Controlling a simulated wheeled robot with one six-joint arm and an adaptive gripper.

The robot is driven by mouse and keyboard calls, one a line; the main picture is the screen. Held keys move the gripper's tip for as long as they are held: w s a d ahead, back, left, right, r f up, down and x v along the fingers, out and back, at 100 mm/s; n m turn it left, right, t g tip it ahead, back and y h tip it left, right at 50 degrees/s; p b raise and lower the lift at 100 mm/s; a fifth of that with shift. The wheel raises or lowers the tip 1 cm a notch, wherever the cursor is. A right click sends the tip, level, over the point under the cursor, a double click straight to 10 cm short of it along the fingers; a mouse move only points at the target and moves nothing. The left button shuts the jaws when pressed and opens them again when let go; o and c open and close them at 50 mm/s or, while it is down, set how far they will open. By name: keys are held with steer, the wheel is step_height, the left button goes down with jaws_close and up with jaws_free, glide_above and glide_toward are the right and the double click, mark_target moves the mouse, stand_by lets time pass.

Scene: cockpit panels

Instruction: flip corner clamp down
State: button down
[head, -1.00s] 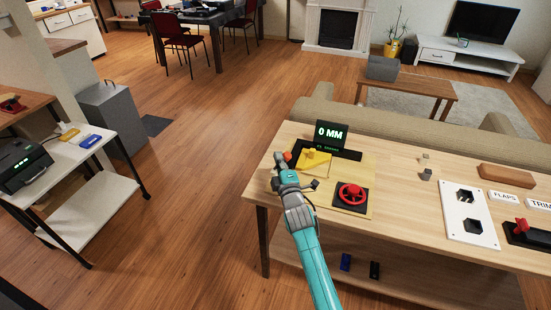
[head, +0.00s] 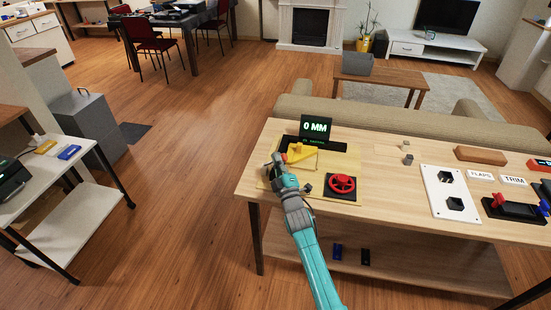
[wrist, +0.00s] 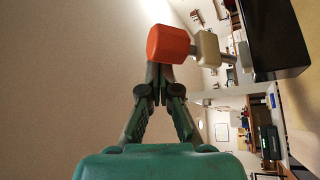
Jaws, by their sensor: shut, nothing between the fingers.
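The corner clamp shows an orange knob (head: 284,158) beside a yellow part (head: 303,153), on a light board at the left end of the table. In the wrist view the orange knob (wrist: 170,44) sits on a cream and grey stem, just beyond my fingertips. My gripper (wrist: 159,72) is shut and empty, its tips close against the knob's underside in the picture; whether they touch I cannot tell. In the head view my gripper (head: 277,161) is at the knob's left and partly hides the clamp.
A black display (head: 316,128) reading 0 MM stands behind the clamp. A red handwheel (head: 342,184) on a black base is to its right. Further right are a white panel (head: 437,180) and labelled switches. The middle of the table (head: 385,165) is mostly clear.

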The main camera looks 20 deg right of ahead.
steer(key=shift+s+d+f, duration=0.25)
steer(key=shift+d+f, duration=0.1)
steer(key=shift+f, duration=0.05)
steer(key=shift+d, duration=0.1)
stand_by(0.3)
steer(key=shift+s+f, duration=0.1)
steer(key=shift+s+f, duration=0.15)
steer(key=shift+s, duration=0.1)
steer(key=s+a, duration=0.1)
steer(key=s, duration=1.1)
steer(key=shift+s+a, duration=0.2)
